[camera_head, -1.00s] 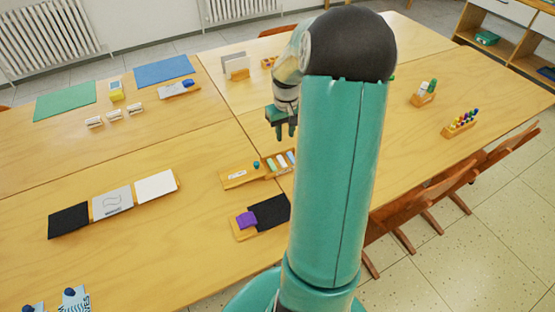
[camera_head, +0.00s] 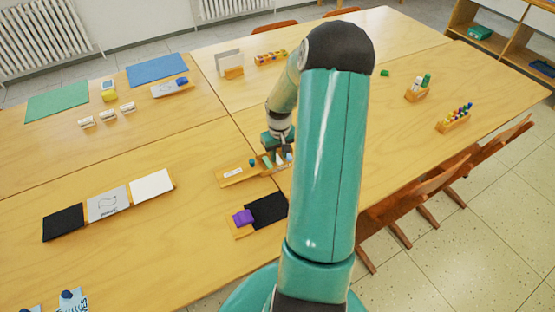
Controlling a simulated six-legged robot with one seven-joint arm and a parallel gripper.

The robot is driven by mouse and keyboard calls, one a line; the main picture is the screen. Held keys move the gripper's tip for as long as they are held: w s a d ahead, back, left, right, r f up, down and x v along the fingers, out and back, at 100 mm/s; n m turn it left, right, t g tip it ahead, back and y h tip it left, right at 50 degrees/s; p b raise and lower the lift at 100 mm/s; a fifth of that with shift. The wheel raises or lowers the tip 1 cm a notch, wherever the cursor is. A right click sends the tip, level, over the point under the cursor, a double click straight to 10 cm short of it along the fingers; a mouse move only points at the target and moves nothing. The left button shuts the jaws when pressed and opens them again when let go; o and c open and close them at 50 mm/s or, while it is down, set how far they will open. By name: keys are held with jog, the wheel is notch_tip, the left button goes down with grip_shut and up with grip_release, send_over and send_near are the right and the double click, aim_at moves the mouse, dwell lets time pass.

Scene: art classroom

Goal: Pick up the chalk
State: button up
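Several chalk sticks (camera_head: 279,158), some whitish, one greenish and one bluish, stand or lie in a small wooden tray (camera_head: 271,170) near the middle of the table. My gripper (camera_head: 279,149) points down right at this tray, with its fingertips among or just above the chalk. The fingers are small and overlap the chalk, so I cannot tell whether they are open or closed on a stick. My arm hides the tray's right end.
A wooden tray with a label (camera_head: 234,173) adjoins on the left. A purple block (camera_head: 243,217) and black sheet (camera_head: 268,208) lie in front. Black, grey and white cards (camera_head: 152,186) lie further left. A marker holder (camera_head: 454,120) stands at right. Wooden table (camera_head: 120,240) between is clear.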

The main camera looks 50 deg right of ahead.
jog(key=shift+f, duration=1.05)
jog(key=shift+c, duration=0.5)
grip_shut()
jog(key=shift+r, duration=0.15)
jog(key=shift+r, duration=0.65)
jog(key=s+a+r, duration=0.4)
jog(key=s+r, duration=0.7)
jog(key=s, duration=0.2)
jog(key=shift+s+a+r, duration=0.15)
jog(key=shift+s+r, duration=0.05)
jog(key=shift+r, duration=0.05)
